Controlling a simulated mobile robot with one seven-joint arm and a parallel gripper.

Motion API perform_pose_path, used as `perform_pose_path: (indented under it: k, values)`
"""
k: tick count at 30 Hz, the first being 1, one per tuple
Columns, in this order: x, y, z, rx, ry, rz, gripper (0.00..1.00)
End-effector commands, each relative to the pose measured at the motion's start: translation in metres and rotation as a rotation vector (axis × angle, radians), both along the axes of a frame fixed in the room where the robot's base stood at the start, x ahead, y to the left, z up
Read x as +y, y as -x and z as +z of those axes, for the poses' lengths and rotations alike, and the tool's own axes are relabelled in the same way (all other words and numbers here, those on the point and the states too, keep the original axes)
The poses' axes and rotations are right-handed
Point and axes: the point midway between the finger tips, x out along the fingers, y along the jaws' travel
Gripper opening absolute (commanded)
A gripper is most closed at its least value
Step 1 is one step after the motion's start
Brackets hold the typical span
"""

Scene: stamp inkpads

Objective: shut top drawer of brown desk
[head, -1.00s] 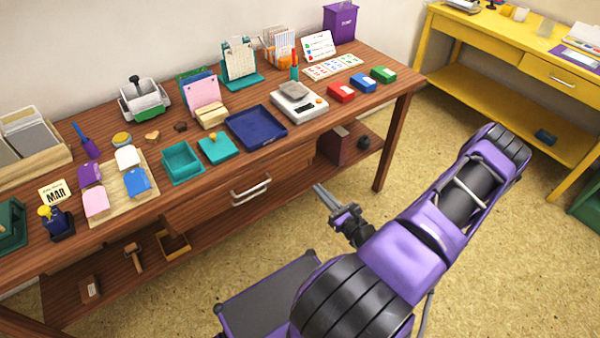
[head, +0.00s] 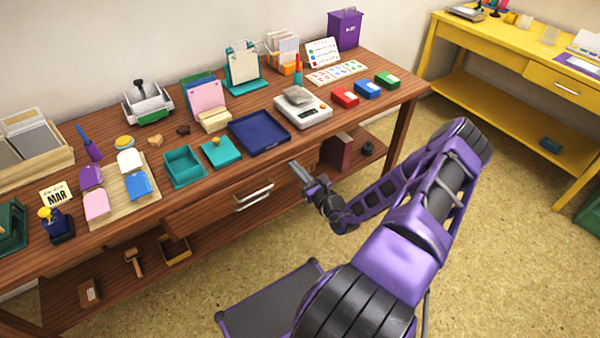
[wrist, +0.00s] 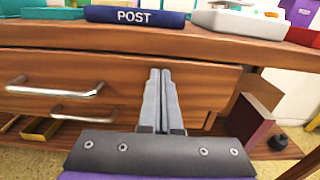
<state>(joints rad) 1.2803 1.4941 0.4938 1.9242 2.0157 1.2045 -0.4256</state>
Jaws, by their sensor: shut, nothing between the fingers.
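The brown desk (head: 410,88) stands along the wall, with a wooden drawer front (head: 205,209) under its top. The drawer front also fills the middle of the wrist view (wrist: 125,65). A silver bar handle (head: 253,190) is on it, left of my gripper; it also shows in the wrist view (wrist: 60,90), with a second bright bar just below. I cannot tell how far the drawer stands out. My gripper (head: 294,166) is shut and empty, its fingertips (wrist: 160,71) pointing at the right part of the drawer front. I cannot tell whether they touch it.
On the desktop near the front edge are a blue tray (head: 258,133), a teal box (head: 184,166) and a scale (head: 302,107). A lower shelf holds a dark red box (wrist: 247,122) and a wooden box (head: 175,250).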

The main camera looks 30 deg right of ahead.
Motion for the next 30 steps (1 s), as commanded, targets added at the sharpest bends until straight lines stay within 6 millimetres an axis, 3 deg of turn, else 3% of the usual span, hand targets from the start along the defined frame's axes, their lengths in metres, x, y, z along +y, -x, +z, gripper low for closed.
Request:
perform_pose_path:
  k: [8,15,18,30]
  values:
    - [0.0,-0.004,0.0,0.0,0.001,0.001,0.0]
    - [0.002,-0.043,-0.001,0.0,0.001,0.003,0.0]
    - [0.002,-0.049,0.0,0.001,0.0,0.0,0.0]
    - [0.001,-0.052,0.002,-0.004,0.001,-0.001,0.0]
